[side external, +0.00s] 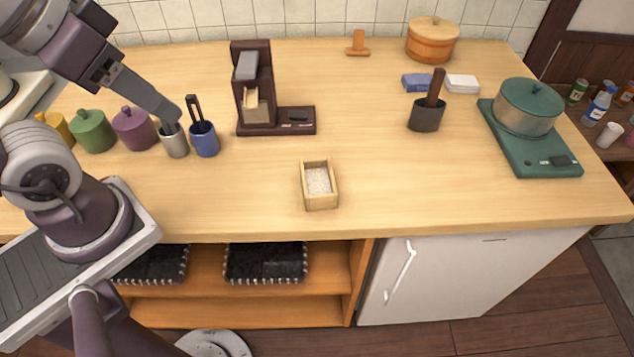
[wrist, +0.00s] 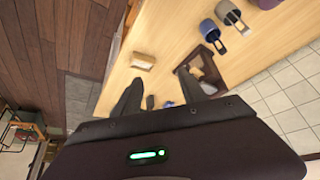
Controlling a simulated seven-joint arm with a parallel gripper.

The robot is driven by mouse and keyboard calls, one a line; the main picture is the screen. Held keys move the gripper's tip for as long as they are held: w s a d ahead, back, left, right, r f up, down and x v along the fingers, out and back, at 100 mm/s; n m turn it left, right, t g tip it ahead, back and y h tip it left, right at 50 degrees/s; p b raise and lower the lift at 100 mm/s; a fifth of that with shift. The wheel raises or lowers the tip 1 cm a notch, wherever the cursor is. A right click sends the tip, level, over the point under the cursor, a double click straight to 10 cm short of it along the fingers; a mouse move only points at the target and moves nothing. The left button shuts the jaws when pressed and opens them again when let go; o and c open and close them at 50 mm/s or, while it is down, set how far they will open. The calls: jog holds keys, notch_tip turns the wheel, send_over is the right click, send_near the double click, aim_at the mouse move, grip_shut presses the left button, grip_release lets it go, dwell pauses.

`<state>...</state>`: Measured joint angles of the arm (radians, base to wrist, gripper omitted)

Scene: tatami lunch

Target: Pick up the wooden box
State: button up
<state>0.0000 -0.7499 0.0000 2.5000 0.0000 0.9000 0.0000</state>
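The wooden box (side external: 321,203) is a small, open-topped, pale box holding white grains. It stands upright on the counter near its front edge, around the middle of the side view. It also shows small in the wrist view (wrist: 143,64), beyond the fingertips and slightly left. My gripper (side external: 170,112) is left of the box in the side view, above the counter by the utensil cups. In the wrist view my gripper (wrist: 158,75) has its two fingers spread apart with nothing between them. It is well apart from the box.
A grey cup (side external: 175,145) and a blue cup (side external: 205,141) with utensils stand below my gripper. A dark coffee machine (side external: 297,125) is behind the box. A dark pot (side external: 425,119) with a handle stands to the right. Counter around the box is clear.

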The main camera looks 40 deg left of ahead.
jog(key=o, duration=0.6)
